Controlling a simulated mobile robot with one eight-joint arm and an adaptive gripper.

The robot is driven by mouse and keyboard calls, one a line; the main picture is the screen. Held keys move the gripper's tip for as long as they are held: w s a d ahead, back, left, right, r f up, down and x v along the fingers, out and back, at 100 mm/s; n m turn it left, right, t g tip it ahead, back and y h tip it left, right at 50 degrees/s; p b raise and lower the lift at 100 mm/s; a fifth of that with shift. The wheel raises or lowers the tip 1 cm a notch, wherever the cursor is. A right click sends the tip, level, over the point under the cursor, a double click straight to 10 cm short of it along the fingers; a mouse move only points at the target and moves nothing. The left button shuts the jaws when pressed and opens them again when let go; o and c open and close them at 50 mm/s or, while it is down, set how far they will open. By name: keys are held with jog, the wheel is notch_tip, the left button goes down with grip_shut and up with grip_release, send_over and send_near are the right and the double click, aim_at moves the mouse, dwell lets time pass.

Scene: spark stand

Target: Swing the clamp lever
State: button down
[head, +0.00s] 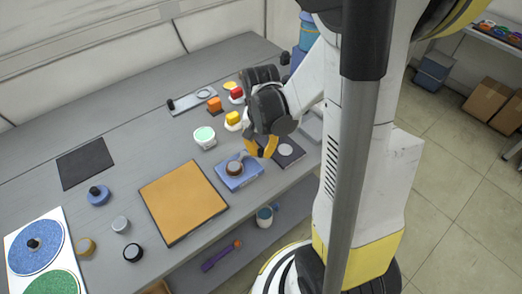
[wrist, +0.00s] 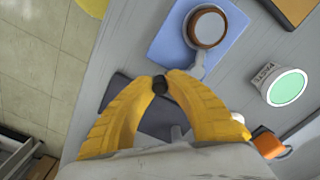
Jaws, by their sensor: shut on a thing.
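In the head view my gripper (head: 262,148) is just right of the clamp; the knob is hidden there.
A dark plate with a pale disc (head: 286,150) lies right of the blue plate, partly under my gripper. A white jar with a green lid (head: 204,138) stands behind the clamp. An orange mat (head: 183,201) lies to the left. Red, orange and yellow blocks stand farther back.

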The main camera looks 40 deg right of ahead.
jog(key=c, duration=1.4)
grip_release()
jog(key=shift+o, duration=0.2)
jog(key=shift+r, duration=0.1)
notch_tip(320, 180, up, 12)
jog(key=s+a+r+n+t, duration=0.2)
jog(key=a+n+t, duration=0.1)
jog(key=a, duration=0.3)
jog(key=s+a+r+n+t, duration=0.3)
jog(key=a+n+t, duration=0.1)
jog(key=a+n, duration=0.2)
